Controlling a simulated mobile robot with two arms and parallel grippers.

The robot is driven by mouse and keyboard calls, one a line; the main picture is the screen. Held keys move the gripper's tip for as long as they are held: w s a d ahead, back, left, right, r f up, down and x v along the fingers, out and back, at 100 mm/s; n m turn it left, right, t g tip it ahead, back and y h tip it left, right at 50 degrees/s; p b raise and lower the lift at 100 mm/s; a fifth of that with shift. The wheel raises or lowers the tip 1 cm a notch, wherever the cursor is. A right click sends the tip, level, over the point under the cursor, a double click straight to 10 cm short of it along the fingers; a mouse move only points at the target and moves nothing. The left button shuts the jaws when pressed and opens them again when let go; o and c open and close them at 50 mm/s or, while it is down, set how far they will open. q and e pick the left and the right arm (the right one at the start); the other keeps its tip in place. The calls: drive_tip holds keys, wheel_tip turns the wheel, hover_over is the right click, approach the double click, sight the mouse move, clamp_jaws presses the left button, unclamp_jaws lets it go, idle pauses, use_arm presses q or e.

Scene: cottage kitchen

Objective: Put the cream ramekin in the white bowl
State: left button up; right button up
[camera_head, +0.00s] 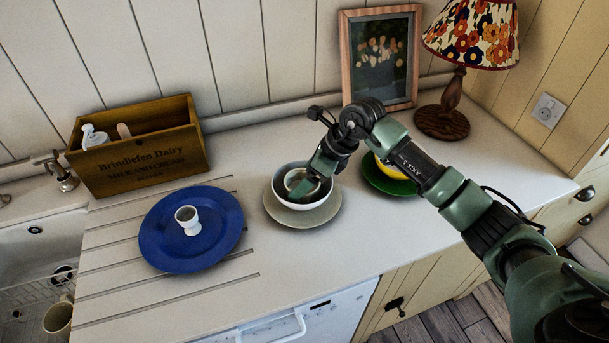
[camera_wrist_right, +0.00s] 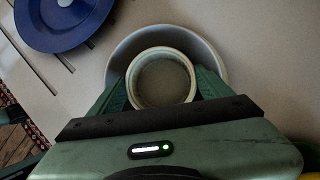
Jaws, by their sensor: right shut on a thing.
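The cream ramekin (camera_head: 297,186) is between the fingers of my right gripper (camera_head: 305,186). In the right wrist view, the gripper (camera_wrist_right: 164,84) is shut on the ramekin (camera_wrist_right: 161,54), one green finger on each side. The ramekin is upright, within the outline of the white bowl (camera_head: 276,186). The bowl's pale rim (camera_wrist_right: 125,49) shows around it in the right wrist view. I cannot tell whether the ramekin touches the bowl's bottom. The bowl stands on a beige plate (camera_head: 300,220). My left gripper is not in view.
A blue plate (camera_head: 165,240) with a white egg cup (camera_head: 187,217) lies at left. A yellow bowl (camera_head: 386,172) on a green plate (camera_head: 377,184) is partly behind my right arm. A wooden crate (camera_head: 140,155), picture (camera_head: 380,60) and lamp (camera_head: 450,95) stand at the back.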

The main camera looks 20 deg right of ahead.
drive_tip(key=shift+f+b, duration=0.35)
drive_tip(key=shift+b, duration=0.1)
drive_tip(key=o, duration=1.3)
drive_tip(key=shift+r+p, duration=0.65)
drive_tip(key=b+v, duration=0.3)
drive_tip(key=v, duration=0.8)
drive_tip(key=shift+s+d+r, duration=0.15)
drive_tip(key=shift+d, duration=0.05)
